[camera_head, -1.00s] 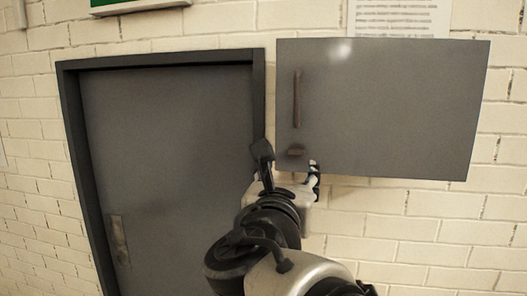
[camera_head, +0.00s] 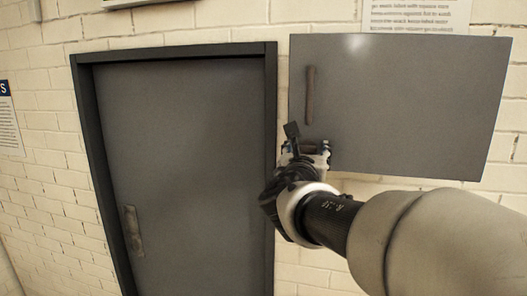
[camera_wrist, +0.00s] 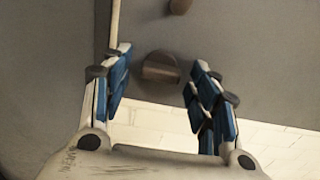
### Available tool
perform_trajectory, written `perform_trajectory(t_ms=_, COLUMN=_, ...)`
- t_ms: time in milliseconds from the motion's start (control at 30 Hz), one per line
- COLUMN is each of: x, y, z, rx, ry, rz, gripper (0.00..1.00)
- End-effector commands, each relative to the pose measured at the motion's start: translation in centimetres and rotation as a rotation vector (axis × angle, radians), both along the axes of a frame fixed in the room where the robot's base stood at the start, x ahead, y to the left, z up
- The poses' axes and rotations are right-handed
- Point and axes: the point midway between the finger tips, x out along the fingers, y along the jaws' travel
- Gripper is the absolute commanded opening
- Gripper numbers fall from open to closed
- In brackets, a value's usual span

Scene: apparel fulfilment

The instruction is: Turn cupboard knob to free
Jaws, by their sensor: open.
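The grey cupboard (camera_head: 410,105) hangs on the brick wall, its door shut. Its brown knob (camera_wrist: 161,67) shows in the wrist view as a round base with a bar lying roughly level across it. My gripper (camera_wrist: 157,85) is open, with one blue-padded finger on each side of the knob in the picture. I see no finger touching the knob, and the depth between them is hard to judge. In the head view my gripper (camera_head: 307,148) is at the cupboard's lower left corner and hides the knob.
A vertical bar handle (camera_head: 310,95) is on the cupboard door above the knob; its lower end (camera_wrist: 180,6) shows in the wrist view. A grey door (camera_head: 180,170) in a dark frame is to the left. A printed sheet (camera_head: 415,16) is above the cupboard.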

Motion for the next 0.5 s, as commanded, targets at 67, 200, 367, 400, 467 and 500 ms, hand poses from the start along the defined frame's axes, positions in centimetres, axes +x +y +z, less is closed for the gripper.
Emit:
perform_trajectory(t_ms=67, x=-0.02, y=0.02, z=-0.01, rx=0.000, ry=0.000, rz=0.000, gripper=0.55)
perform_trajectory(t_ms=200, x=-0.03, y=0.02, z=-0.01, rx=0.000, ry=0.000, rz=0.000, gripper=0.46)
perform_trajectory(t_ms=367, x=-0.03, y=0.02, z=0.00, rx=0.000, ry=0.000, rz=0.000, gripper=0.36)
perform_trajectory(t_ms=400, x=-0.03, y=0.02, z=0.00, rx=0.000, ry=0.000, rz=0.000, gripper=0.33)
perform_trajectory(t_ms=467, x=-0.04, y=0.03, z=0.00, rx=0.000, ry=0.000, rz=0.000, gripper=0.29)
perform_trajectory(t_ms=500, x=-0.04, y=0.02, z=0.00, rx=0.000, ry=0.000, rz=0.000, gripper=0.26)
